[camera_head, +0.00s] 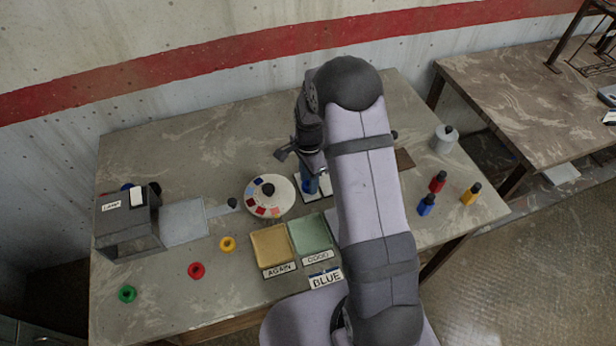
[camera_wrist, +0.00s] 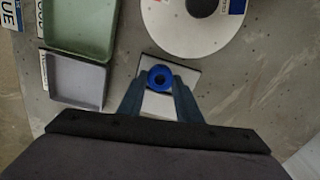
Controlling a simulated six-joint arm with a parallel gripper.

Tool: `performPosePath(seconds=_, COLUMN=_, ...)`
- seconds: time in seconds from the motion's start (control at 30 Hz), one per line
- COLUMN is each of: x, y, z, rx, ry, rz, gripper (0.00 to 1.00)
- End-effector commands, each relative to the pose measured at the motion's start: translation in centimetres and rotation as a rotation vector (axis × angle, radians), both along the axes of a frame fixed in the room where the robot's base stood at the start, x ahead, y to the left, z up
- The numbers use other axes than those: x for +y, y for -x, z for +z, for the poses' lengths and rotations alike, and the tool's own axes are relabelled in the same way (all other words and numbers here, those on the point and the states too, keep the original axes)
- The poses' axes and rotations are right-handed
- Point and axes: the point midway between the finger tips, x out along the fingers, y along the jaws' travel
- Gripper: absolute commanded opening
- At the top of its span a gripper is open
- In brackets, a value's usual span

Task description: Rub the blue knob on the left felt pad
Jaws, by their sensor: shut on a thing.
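My gripper (camera_head: 311,188) points down at the middle of the table, just right of the round colour disc. In the wrist view my gripper (camera_wrist: 160,84) is shut on the blue knob (camera_wrist: 160,69), a ring with a dark centre hole. A pale pad (camera_wrist: 188,75) with a dark border lies beneath the knob; the same pad (camera_head: 325,187) shows partly in the head view. Whether the knob touches it I cannot tell. A brown pad (camera_head: 404,159) shows right of my arm, partly hidden by it.
The colour disc (camera_head: 283,190), yellow AGAIN tray (camera_head: 270,243), green GOOD tray (camera_head: 309,234) and grey tray (camera_wrist: 76,82) are close by. A dark box (camera_head: 125,232) stands left. Green, red and yellow rings lie in front. Several small bottles (camera_head: 437,183) and a grey jar (camera_head: 445,137) stand right.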

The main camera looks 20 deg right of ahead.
Motion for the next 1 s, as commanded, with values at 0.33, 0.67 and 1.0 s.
performPosePath(seconds=0.33, x=0.0, y=1.0, z=0.0, rx=0.006, ry=0.0, rz=0.0, gripper=0.0)
performPosePath(seconds=0.67, x=0.0, y=1.5, z=0.0, rx=0.003, ry=-0.001, rz=0.0, gripper=0.0)
performPosePath(seconds=1.0, x=0.0, y=0.3, z=0.0, rx=0.0, ry=0.0, rz=0.0, gripper=0.0)
